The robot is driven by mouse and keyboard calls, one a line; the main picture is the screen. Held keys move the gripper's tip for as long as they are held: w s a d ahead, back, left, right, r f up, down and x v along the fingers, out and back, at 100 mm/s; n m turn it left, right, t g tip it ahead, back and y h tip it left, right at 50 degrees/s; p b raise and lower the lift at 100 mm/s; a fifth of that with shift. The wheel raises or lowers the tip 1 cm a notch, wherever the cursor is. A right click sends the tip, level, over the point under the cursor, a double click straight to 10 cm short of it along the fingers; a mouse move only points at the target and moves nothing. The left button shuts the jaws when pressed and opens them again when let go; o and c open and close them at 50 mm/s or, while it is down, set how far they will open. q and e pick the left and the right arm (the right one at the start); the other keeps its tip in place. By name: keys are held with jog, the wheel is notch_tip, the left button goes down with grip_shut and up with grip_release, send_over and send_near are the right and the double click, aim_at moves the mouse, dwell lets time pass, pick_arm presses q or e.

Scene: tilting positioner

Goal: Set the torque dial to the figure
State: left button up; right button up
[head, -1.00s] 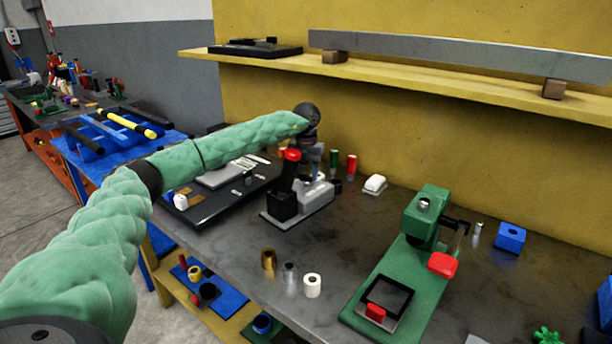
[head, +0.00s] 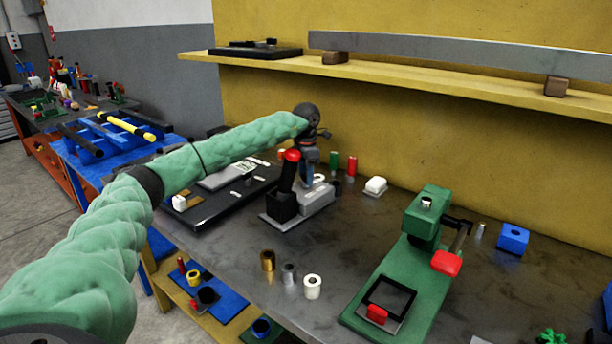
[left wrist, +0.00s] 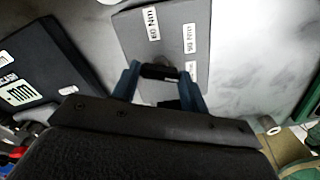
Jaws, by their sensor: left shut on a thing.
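The torque dial is a small black knob (left wrist: 158,72) on a grey unit that carries white Nm labels; one label seems to read 80 Nm, and another is partly hidden. My left gripper (left wrist: 160,84) has its two blue fingers on either side of the knob and is shut on it. In the head view my left gripper (head: 308,176) reaches down over the grey unit (head: 318,198) at the back of the bench; the knob is hidden there. The dial's pointer setting cannot be read. My right gripper is not in view.
A black lever with a red knob (head: 291,156) stands just left of the grey unit. A dark labelled panel (head: 215,205) lies further left. A green press (head: 405,265) stands to the right. Small cylinders, including a white one (head: 313,286), stand near the front edge.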

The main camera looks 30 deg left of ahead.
pick_arm(q)
jog(key=shift+r+m, duration=0.1)
jog(key=shift+m, duration=0.4)
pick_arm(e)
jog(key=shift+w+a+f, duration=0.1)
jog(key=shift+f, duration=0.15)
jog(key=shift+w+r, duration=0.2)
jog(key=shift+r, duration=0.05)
pick_arm(q)
jog(key=o, duration=1)
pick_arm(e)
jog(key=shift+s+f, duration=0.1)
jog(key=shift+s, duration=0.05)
pick_arm(q)
jog(key=shift+r, duration=0.45)
notch_tip(320, 180, up, 6)
jog(key=shift+r+b, duration=0.2)
jog(key=shift+b, duration=0.5)
jog(key=shift+r, duration=0.2)
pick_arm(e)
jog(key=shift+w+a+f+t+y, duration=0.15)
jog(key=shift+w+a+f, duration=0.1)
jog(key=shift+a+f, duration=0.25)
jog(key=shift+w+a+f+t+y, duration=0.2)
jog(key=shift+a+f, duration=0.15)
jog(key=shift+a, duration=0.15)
